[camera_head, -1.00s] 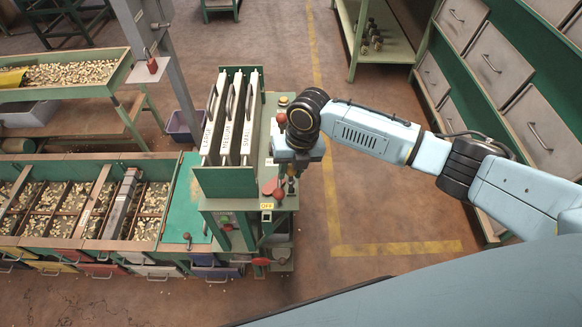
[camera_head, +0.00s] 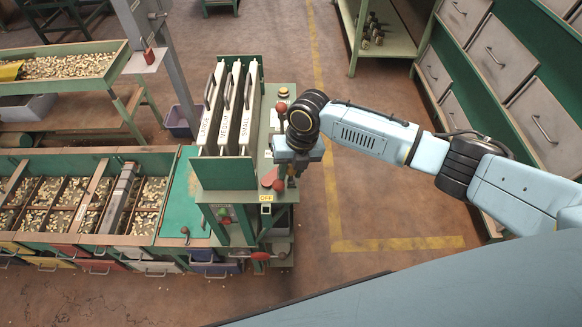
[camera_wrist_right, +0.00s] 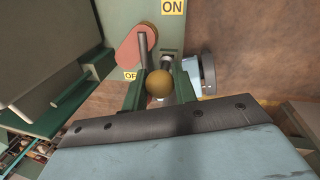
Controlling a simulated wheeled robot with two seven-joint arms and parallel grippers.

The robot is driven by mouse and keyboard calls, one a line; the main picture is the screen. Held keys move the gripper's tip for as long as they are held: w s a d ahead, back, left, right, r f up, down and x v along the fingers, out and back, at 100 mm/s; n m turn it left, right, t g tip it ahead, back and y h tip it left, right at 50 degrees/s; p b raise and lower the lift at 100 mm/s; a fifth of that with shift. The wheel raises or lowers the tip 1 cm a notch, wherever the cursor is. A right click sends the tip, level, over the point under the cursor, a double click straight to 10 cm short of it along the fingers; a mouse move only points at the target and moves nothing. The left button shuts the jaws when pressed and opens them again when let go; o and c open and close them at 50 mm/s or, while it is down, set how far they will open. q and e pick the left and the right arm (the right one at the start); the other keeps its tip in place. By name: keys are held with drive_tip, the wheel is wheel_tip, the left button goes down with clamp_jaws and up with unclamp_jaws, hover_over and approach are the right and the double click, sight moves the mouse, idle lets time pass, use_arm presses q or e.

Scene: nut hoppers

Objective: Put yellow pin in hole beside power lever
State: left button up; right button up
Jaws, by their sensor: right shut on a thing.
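My right gripper (camera_head: 290,176) is at the right side of the green machine, close beside the power lever, whose red knob (camera_head: 279,186) shows near the OFF label. In the right wrist view my right gripper (camera_wrist_right: 160,88) has its green fingers shut on the yellow pin (camera_wrist_right: 158,84), seen by its round dull-yellow head. The lever (camera_wrist_right: 143,48), a grey rod on a red oval plate, is just left of the pin. A grey metal cylinder shows behind the pin's head; I cannot tell whether the pin's tip is in the hole. My left gripper is out of view.
Upright hopper panels (camera_head: 228,110) marked LARGE, MEDIUM and SMALL stand left of the gripper. An ON label (camera_wrist_right: 173,6) is above the lever. Nut bins (camera_head: 80,205) lie left. The floor right of the machine is clear up to the drawer cabinet (camera_head: 535,115).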

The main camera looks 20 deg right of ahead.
drive_tip(key=o, duration=1.1)
drive_tip(key=r, duration=0.4)
drive_tip(key=d+r, duration=0.1)
drive_tip(key=r, duration=0.3)
drive_tip(key=d+r, duration=0.1)
drive_tip(key=r, duration=0.4)
drive_tip(key=shift+s+d+r, duration=0.1)
drive_tip(key=shift+s+d, duration=0.05)
drive_tip(key=shift+d, duration=0.1)
drive_tip(key=shift+r+p, duration=0.1)
drive_tip(key=shift+p, duration=0.25)
drive_tip(key=r+p, duration=0.3)
drive_tip(key=d+r+p, duration=0.1)
drive_tip(key=r+p, duration=0.4)
drive_tip(key=shift+d+r+p, duration=0.3)
drive_tip(key=shift+d, duration=0.05)
